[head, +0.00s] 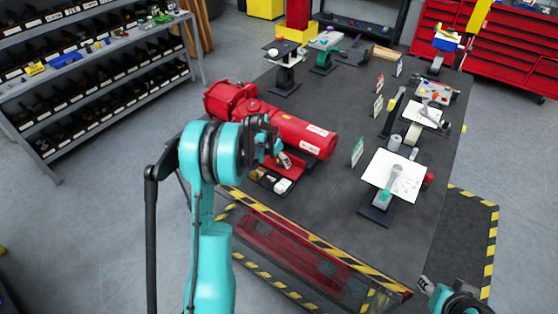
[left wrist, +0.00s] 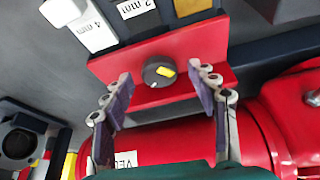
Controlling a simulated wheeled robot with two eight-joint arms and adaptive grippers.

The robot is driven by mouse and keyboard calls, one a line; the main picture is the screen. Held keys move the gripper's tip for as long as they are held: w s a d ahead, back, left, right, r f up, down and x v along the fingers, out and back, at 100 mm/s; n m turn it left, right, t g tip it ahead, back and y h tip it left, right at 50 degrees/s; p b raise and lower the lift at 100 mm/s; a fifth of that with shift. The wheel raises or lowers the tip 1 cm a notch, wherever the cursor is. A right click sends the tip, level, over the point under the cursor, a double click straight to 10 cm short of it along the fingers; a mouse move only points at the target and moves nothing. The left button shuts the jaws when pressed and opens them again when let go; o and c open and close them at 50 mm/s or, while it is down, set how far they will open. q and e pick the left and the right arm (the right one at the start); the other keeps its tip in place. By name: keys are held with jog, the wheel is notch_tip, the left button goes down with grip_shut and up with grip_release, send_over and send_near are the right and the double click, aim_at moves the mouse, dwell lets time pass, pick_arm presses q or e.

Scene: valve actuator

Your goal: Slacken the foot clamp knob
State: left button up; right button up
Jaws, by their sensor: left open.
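In the left wrist view a dark round knob (left wrist: 155,75) with a yellow mark and a small white mark sits on a red plate (left wrist: 205,78); it looks like the clamp knob. My left gripper (left wrist: 161,77) is open. Its two fingers stand on either side of the knob in that picture, with gaps; I cannot tell the depth between them. The red valve actuator (head: 305,138) lies on the bench in the head view, and part of its body (left wrist: 155,145) shows below the knob in the left wrist view. My left gripper (head: 272,146) is beside the actuator in the head view, hiding the knob.
White (left wrist: 78,22), dark and tan (left wrist: 190,6) blocks, some labelled in mm, lie beyond the knob. A white sheet (head: 408,170) and small fixtures occupy the bench's right side. My right gripper (head: 426,285) is at the lower right, its jaws unclear. Bare bench (head: 325,200) lies between.

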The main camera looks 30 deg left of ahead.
pick_arm(q)
jog(key=shift+w+f, duration=0.1)
jog(key=shift+f, duration=0.1)
jog(key=c, duration=1.2)
jog(key=shift+o, duration=0.2)
jog(key=shift+d+n, duration=0.1)
jog(key=shift+n, duration=0.2)
jog(key=n+y+b, duration=0.1)
jog(key=n, duration=0.1)
jog(key=shift+d+n, duration=0.15)
jog(key=shift+n, duration=0.25)
jog(key=shift+d+n+y+b, duration=0.1)
jog(key=shift+n+y+b, duration=0.75)
jog(key=shift+n, duration=1.15)
jog(key=shift+g, duration=0.3)
